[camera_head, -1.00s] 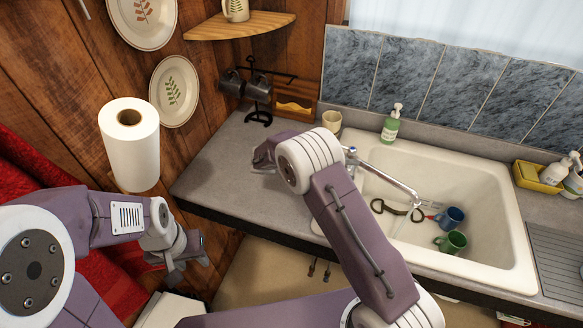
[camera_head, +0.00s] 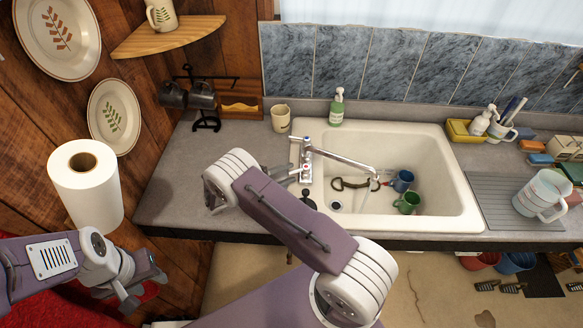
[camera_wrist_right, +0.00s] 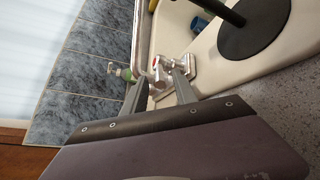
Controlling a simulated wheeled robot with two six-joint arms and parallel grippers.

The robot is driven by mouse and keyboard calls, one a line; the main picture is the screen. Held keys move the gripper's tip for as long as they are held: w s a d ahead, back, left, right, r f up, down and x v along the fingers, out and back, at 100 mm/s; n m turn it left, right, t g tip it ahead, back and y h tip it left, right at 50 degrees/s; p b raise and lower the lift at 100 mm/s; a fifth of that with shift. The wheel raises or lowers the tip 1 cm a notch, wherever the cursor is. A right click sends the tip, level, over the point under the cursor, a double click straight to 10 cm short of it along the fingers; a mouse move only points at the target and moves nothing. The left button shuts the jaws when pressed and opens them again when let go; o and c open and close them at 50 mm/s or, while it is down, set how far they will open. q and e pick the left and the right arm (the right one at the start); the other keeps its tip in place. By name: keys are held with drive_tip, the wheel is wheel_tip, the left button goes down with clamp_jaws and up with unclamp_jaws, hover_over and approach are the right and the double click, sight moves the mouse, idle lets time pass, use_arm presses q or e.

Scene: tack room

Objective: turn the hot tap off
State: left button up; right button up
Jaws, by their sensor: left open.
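The chrome tap (camera_head: 308,150) stands at the left end of the white sink, its long spout reaching right over the basin. It has a blue-marked handle (camera_head: 307,139) at the back and a red-marked hot handle (camera_head: 306,167) at the front. My right gripper (camera_head: 294,173) is just left of the hot handle, pointing at it. In the right wrist view the fingers (camera_wrist_right: 160,92) are apart, with the red-marked tap handle (camera_wrist_right: 158,76) just beyond or between the tips; contact is unclear. My left gripper (camera_head: 136,296) is open and empty, low at the left.
The sink (camera_head: 462,190) holds a blue mug (camera_head: 403,180), a green mug (camera_head: 406,203) and a dark curved item (camera_head: 350,184). A dark, round-based object (camera_head: 309,201) stands close by my right gripper. A soap bottle (camera_head: 337,108) and beige cup (camera_head: 281,118) stand behind.

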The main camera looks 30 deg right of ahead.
sight(298, 171)
drive_tip(key=x, duration=0.2)
drive_tip(key=shift+s+d, duration=0.2)
drive_tip(key=shift+d, duration=0.2)
drive_tip(key=shift+w+a, duration=0.1)
drive_tip(key=shift+a, duration=0.15)
clamp_jaws()
idle(0.8)
